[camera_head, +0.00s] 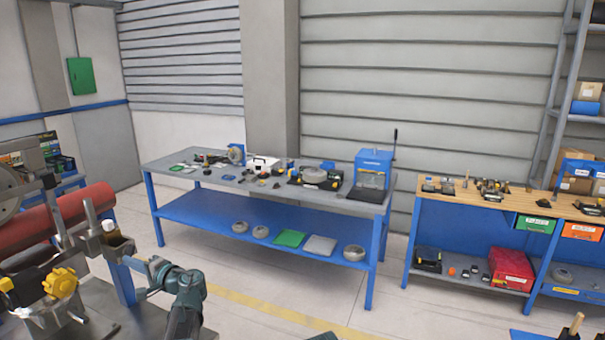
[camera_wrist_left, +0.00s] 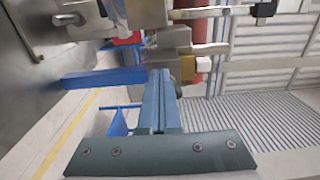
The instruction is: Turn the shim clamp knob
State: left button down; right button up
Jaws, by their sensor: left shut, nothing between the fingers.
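A yellow lobed knob (camera_head: 60,282) sits on the grey machine (camera_head: 100,297) at the lower left of the head view. A small brown-and-white capped part (camera_head: 110,228) stands above it on the same machine; a similar part (camera_wrist_left: 186,68) shows just beyond the fingers in the wrist view. I cannot tell which is the shim clamp knob. My left gripper (camera_head: 132,262) is beside the machine's blue post, right of the yellow knob and apart from it. In the wrist view its fingers (camera_wrist_left: 159,76) are shut together and empty. Contact with the nearby parts cannot be judged.
A red roller (camera_head: 60,216) lies behind the machine. The blue post (camera_head: 122,283) stands close to my left gripper. A blue workbench (camera_head: 225,183) with tools stands at the back, and a wooden-topped bench (camera_head: 440,194) at the right. The floor between is clear.

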pick_arm(q)
jog(key=shift+s+a+f, duration=0.15)
jog(key=shift+s, duration=0.1)
send_near(128, 252)
jog(key=shift+s+a+f, duration=0.35)
jog(key=shift+s, duration=0.2)
jog(key=shift+s+a+f, duration=0.35)
jog(key=shift+s, duration=0.15)
jog(key=shift+w+a+r+m+p, duration=0.5)
jog(key=shift+a+r+m+p, duration=0.15)
jog(key=shift+a+m, duration=0.3)
jog(key=shift+w+a+r+m+p, duration=0.45)
jog(key=shift+a+r+m+p, duration=0.15)
jog(key=shift+a+m, duration=0.35)
jog(key=shift+w+a+r+m+p, duration=0.5)
jog(key=shift+a+r+m+p, duration=0.25)
jog(key=shift+m, duration=0.25)
jog(key=shift+f, duration=0.1)
